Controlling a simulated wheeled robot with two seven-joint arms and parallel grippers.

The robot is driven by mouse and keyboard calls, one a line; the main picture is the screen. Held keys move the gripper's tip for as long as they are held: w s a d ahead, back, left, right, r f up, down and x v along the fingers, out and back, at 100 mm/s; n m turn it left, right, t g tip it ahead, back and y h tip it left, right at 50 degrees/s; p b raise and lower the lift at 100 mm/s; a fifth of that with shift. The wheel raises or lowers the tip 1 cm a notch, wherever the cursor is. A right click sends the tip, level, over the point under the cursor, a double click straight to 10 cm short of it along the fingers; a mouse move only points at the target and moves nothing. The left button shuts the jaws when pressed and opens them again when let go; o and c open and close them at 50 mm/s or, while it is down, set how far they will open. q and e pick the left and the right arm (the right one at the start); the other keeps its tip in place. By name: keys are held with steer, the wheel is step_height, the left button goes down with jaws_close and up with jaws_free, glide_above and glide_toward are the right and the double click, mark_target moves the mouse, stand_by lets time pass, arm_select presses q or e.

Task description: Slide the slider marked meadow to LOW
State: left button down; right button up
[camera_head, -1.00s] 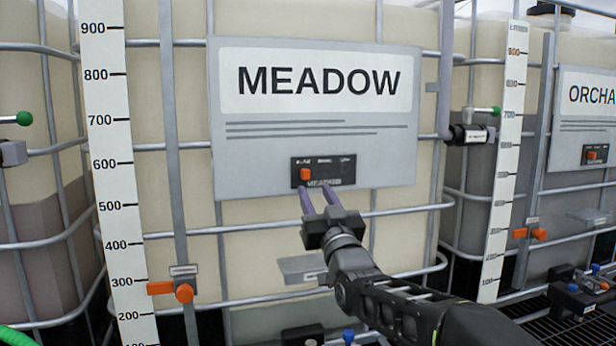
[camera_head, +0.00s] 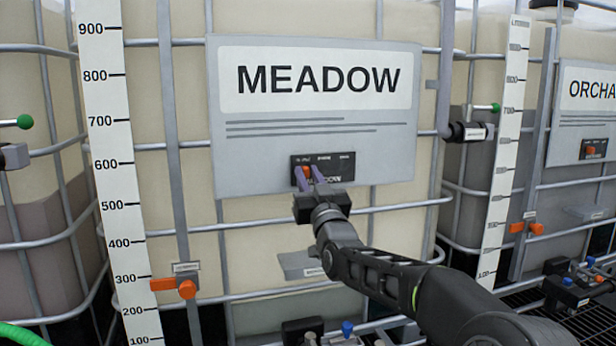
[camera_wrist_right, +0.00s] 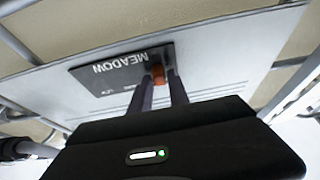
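The grey MEADOW sign (camera_head: 366,156) hangs on the caged tote in the head view. Its dark slider panel (camera_head: 341,178) has an orange knob (camera_head: 306,171) at the left end of the track. The small position labels are too blurred to read. My right gripper (camera_head: 307,169) is at the panel with its purple fingers on either side of the knob. In the right wrist view, the knob (camera_wrist_right: 157,72) shows between the fingertips (camera_wrist_right: 160,80), and the panel (camera_wrist_right: 105,75) appears upside down. Whether the fingers press on the knob is unclear. My left gripper is not in view.
Cage bars (camera_head: 172,130) and a white level scale (camera_head: 104,130) stand left of the sign. A grey plate (camera_head: 300,264) juts out below.

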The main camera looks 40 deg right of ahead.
jaws_close()
stand_by(1.0)
